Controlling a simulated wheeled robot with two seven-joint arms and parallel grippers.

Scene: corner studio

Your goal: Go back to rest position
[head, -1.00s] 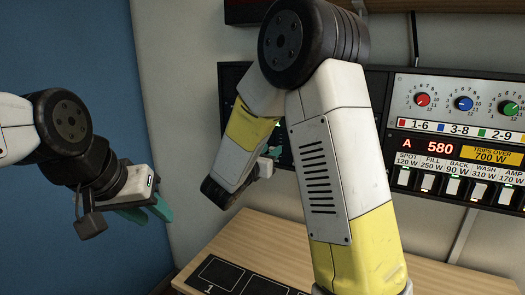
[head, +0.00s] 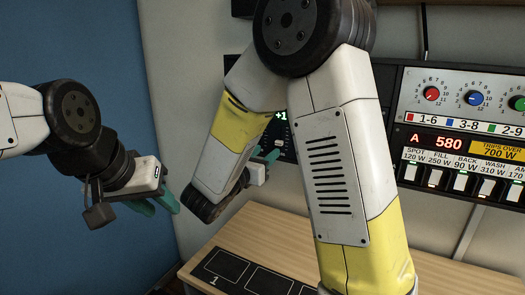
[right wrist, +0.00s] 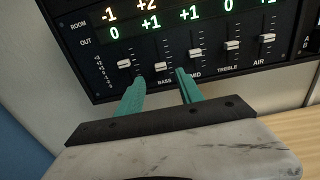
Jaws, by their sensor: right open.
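My left gripper (head: 160,205) is at the left of the head view, its two teal fingers apart, with nothing between them and the blue wall behind. My right gripper (head: 266,154) is partly hidden behind my right arm in the head view, in front of a dark slider panel. In the right wrist view, my right gripper (right wrist: 161,78) is open and empty. Its fingertips are close to the lower part of the slider panel (right wrist: 215,62), by the bass and mid sliders. Whether they touch the panel cannot be told.
A wooden desk (head: 290,232) with a dark numbered strip (head: 230,268) lies below. The room in front of the blue wall (head: 70,40) looks free.

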